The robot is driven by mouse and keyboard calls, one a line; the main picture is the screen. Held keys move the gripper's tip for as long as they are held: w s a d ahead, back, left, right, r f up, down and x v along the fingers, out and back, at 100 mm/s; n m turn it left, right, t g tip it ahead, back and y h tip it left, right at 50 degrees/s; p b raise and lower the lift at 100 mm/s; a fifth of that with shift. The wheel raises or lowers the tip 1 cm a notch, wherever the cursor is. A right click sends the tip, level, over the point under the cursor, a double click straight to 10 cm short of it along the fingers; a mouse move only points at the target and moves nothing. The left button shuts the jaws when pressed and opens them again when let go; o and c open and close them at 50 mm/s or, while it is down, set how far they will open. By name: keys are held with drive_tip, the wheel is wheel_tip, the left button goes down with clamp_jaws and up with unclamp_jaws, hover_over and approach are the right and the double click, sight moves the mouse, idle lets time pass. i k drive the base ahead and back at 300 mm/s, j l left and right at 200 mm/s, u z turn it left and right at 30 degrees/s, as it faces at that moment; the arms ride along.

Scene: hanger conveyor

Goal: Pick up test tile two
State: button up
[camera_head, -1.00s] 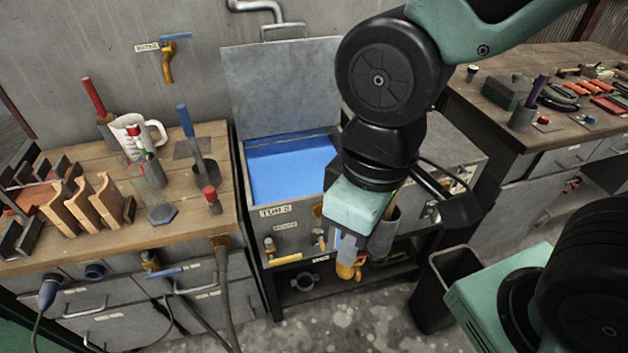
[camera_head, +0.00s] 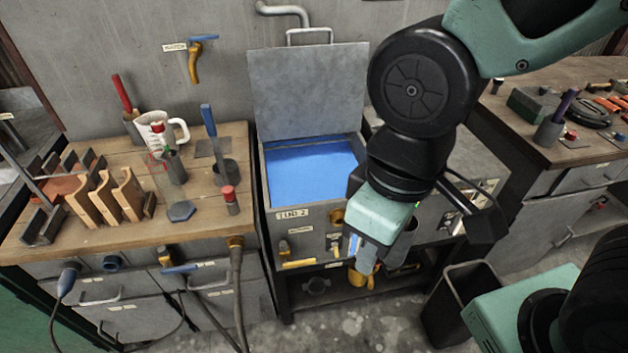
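No piece in view is readable as test tile two. A flat grey square plate (camera_head: 211,147) lies at the back of the left wooden bench, and a dark hexagonal piece (camera_head: 181,211) lies near its front. I cannot tell whether either is the tile. My gripper (camera_head: 356,246) points down in front of the open blue-filled tank (camera_head: 312,172), right of the left bench and apart from both pieces. Its fingers are mostly hidden by its own housing, so its opening and any held thing cannot be made out.
The left bench (camera_head: 120,238) also holds wooden racks (camera_head: 115,194), a white jug (camera_head: 160,128) and upright handled tools. Hoses hang at its front. A dark bin (camera_head: 462,300) stands on the floor at right. Another workbench (camera_head: 570,82) with tools is at the back right.

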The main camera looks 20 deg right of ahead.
sight(103, 198)
drive_tip(key=u, duration=0.65)
drive_tip(key=i+j+u, duration=0.15)
drive_tip(key=i+u, duration=0.85)
drive_tip(key=i, duration=0.1)
